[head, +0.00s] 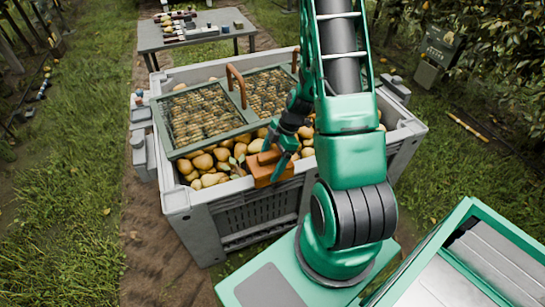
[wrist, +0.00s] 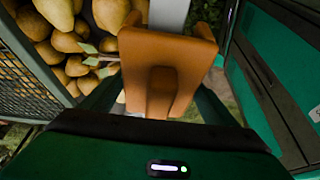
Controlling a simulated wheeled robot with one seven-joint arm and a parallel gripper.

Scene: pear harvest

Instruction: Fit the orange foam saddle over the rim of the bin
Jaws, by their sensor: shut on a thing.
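The orange foam saddle (head: 266,168) is at the near rim of the grey bin (head: 180,200) in the head view. In the wrist view the saddle (wrist: 165,75) fills the middle, with a raised block on it between my fingers. My gripper (head: 280,160) is shut on the saddle, pointing down at the rim. In the wrist view the pale grey rim (wrist: 168,14) runs in line with the saddle and passes behind its far end. Whether the saddle is seated on the rim or just above it, I cannot tell. Its underside is hidden.
Pears (head: 205,160) fill the bin, heaped close to the saddle. A green-framed mesh screen (head: 215,110) with brown handles lies over them. A grey table (head: 205,30) with tools stands behind. My arm covers the bin's right side.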

